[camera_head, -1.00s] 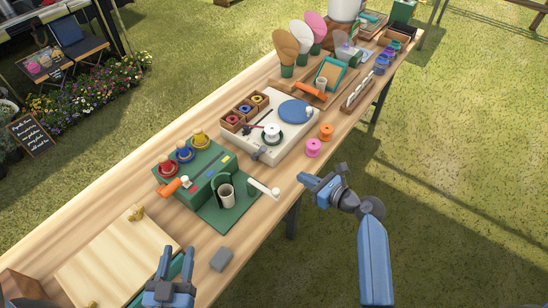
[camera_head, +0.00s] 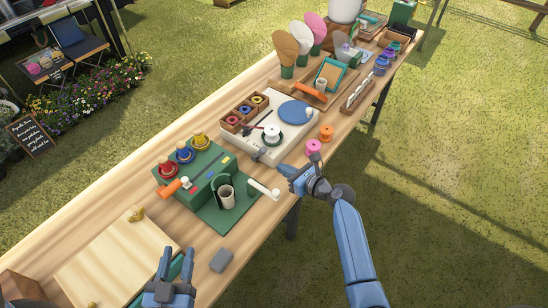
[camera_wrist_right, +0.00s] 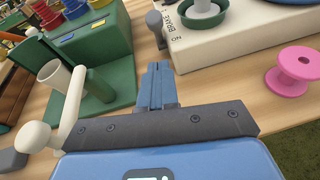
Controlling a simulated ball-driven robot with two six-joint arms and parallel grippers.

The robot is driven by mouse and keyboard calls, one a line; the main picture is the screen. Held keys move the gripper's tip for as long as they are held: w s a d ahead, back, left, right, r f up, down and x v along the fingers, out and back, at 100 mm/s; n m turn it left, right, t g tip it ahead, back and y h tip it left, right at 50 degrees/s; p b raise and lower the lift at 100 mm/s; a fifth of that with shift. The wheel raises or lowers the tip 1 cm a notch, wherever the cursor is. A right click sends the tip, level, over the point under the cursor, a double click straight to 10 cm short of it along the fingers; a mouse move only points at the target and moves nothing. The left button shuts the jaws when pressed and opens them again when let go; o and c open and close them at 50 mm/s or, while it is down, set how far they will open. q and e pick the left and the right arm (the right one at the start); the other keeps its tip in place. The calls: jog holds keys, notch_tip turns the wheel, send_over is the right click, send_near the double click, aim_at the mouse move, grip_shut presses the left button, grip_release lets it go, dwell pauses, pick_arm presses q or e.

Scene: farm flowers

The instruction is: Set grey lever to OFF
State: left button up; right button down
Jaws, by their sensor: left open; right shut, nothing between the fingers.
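The grey lever (camera_head: 258,154) is a small knobbed handle at the near corner of the white machine (camera_head: 283,145). My right gripper (camera_head: 284,171) is shut and empty, just on the near side of the lever. In the right wrist view its fingers (camera_wrist_right: 158,72) point toward the lever, apparently with a gap. My left gripper (camera_head: 176,254) is open and empty at the bottom of the head view, far from the lever.
A green machine (camera_head: 203,175) with a cup (camera_head: 226,195) and a white crank handle (camera_head: 263,190) stands left of my right gripper. Pink (camera_head: 313,147) and orange (camera_head: 326,132) spools sit to the right. A grey block (camera_head: 221,260) lies near the table's front edge.

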aim_at(265, 151)
jog(key=shift+w+a+r+p, duration=0.15)
jog(key=shift+w+a+r, duration=0.1)
jog(key=shift+w+a, duration=0.35)
jog(key=shift+w+a+r+p, duration=0.15)
jog(key=shift+w+a+r, duration=0.05)
jog(key=shift+w+a, duration=0.4)
jog(key=shift+w+a+r+p, duration=0.15)
jog(key=shift+w+a+r, duration=0.1)
jog(key=shift+w+a, duration=0.35)
jog(key=shift+w+a+r+g+h+p, duration=0.15)
jog(key=shift+a+r+g+h+p, duration=0.2)
jog(key=shift+p, duration=0.8)
jog(key=shift+w+a+r+g+h+p, duration=0.2)
jog(key=shift+r+p, duration=0.25)
jog(key=shift+p, duration=0.7)
jog(key=w+a+r+p, duration=0.1)
jog(key=w+a+p, duration=0.1)
jog(key=a+p, duration=0.1)
jog(key=w+a+r+p, duration=0.1)
jog(key=w+a+p, duration=0.1)
jog(key=shift+a+r, duration=0.1)
jog(key=shift+r, duration=0.2)
jog(key=shift+w+a+f+b, duration=0.1)
jog(key=shift+w+a+b, duration=0.15)
jog(key=shift+w+a, duration=0.35)
jog(key=shift+w+a+b, duration=0.25)
jog(key=shift+w+a, duration=0.1)
jog(key=shift+a, duration=0.45)
